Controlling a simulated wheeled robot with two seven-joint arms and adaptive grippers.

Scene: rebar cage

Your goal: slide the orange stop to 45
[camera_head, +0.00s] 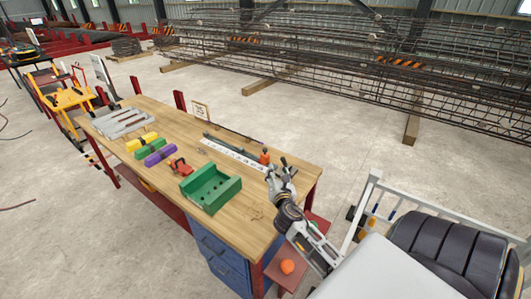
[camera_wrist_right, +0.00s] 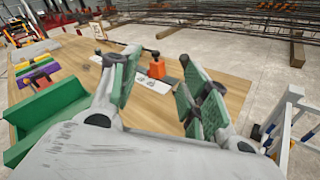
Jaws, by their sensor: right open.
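The orange stop (camera_head: 265,157) stands upright at the right end of a white number strip (camera_head: 230,152) on the wooden table, beside a dark rail (camera_head: 222,143). The strip's numbers are too small to read. My right gripper (camera_head: 283,168) is open and empty, just right of the stop in the head view. In the right wrist view the orange stop (camera_wrist_right: 157,68) shows between and beyond the two open green-padded fingers (camera_wrist_right: 158,88), apart from them. Part of the white strip (camera_wrist_right: 150,86) shows below it. My left gripper is not in view.
A green open box (camera_head: 210,187) sits left of my right arm, near the front edge. A red clamp (camera_head: 180,166), yellow, green and purple blocks (camera_head: 160,155) and a grey rack (camera_head: 120,121) lie farther left. An orange ball (camera_head: 287,266) is low beside the table.

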